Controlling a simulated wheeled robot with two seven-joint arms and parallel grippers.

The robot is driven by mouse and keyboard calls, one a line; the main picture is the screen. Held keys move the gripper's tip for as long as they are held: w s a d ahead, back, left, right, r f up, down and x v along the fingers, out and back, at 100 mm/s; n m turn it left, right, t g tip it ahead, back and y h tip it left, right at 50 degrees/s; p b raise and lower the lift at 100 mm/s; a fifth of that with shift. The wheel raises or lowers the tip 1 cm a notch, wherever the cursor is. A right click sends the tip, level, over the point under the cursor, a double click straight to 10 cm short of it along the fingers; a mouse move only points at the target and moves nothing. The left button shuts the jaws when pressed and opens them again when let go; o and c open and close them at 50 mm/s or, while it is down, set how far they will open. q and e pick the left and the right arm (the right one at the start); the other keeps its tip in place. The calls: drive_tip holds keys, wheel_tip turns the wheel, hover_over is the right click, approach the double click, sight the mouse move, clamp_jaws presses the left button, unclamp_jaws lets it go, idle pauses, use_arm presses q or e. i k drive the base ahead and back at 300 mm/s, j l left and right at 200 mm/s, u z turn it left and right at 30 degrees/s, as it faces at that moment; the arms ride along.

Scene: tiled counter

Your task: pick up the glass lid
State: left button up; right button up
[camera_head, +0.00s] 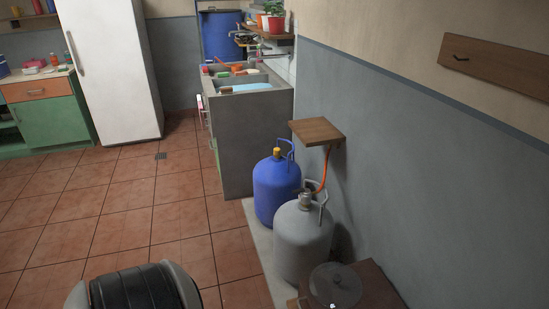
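A dark, round, see-through-looking lid (335,286) with a small knob on top is at the bottom right of the head view. It is at a brown wooden surface (378,288) close to the wall. I cannot tell whether it lies flat on the wood or covers a pot. Neither of my grippers is in view, so their place relative to the lid does not show.
A grey gas cylinder (301,245) stands right behind the lid, with a blue one (275,190) beyond. A small wooden shelf (317,131) juts from the wall above. A grey sink counter (248,140) stands farther back. Tiled floor (130,220) at left is open.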

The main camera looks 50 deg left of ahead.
sight(334, 285)
drive_tip(key=u, duration=1.05)
drive_tip(key=z, duration=2.4)
drive_tip(key=k+j, duration=0.15)
drive_tip(key=j, duration=0.25)
drive_tip(key=k+j+z, duration=0.1)
drive_tip(key=j, duration=0.3)
drive_tip(key=k+j, duration=0.15)
drive_tip(key=j, duration=0.25)
drive_tip(key=k+j+z, duration=0.1)
drive_tip(key=j, duration=0.3)
drive_tip(key=k, duration=0.05)
